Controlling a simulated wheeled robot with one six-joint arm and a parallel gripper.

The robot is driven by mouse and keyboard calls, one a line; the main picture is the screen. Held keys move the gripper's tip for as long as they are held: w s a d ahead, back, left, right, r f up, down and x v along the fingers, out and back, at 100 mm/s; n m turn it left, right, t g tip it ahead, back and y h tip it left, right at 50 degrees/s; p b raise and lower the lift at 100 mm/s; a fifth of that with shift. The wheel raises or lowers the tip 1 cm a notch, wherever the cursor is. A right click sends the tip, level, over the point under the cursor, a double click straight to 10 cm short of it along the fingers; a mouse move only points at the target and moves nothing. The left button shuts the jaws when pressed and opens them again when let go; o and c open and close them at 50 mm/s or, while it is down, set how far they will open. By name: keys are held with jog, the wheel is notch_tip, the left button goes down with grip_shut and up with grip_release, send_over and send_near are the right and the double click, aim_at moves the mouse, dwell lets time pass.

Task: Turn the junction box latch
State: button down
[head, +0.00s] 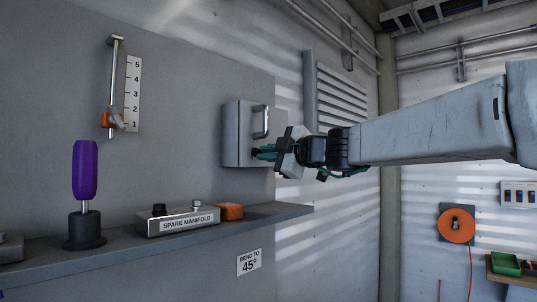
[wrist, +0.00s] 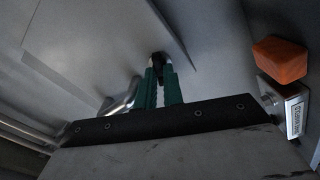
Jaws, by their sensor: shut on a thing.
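The grey junction box (head: 238,140) is mounted on the grey panel, with a curved metal handle (head: 261,122) on its front. In the wrist view the box front (wrist: 100,45) fills the upper left, and the handle (wrist: 120,102) shows left of the fingers. My gripper (head: 262,152) reaches in from the right to the lower part of the box front. In the wrist view its green fingers (wrist: 162,82) are shut on a small dark latch (wrist: 158,62). The fingers hide most of the latch, so its angle is hard to tell.
A shelf (head: 115,240) below holds a purple-handled lever (head: 85,172), a spare manifold (head: 178,221) and an orange block (head: 229,211). A slider with a numbered scale (head: 133,93) is at the upper left. A louvred vent (head: 340,95) is behind my arm.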

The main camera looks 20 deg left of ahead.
jog(key=shift+f, duration=0.1)
jog(key=c, duration=1.6)
grip_release()
jog(key=shift+v, duration=1)
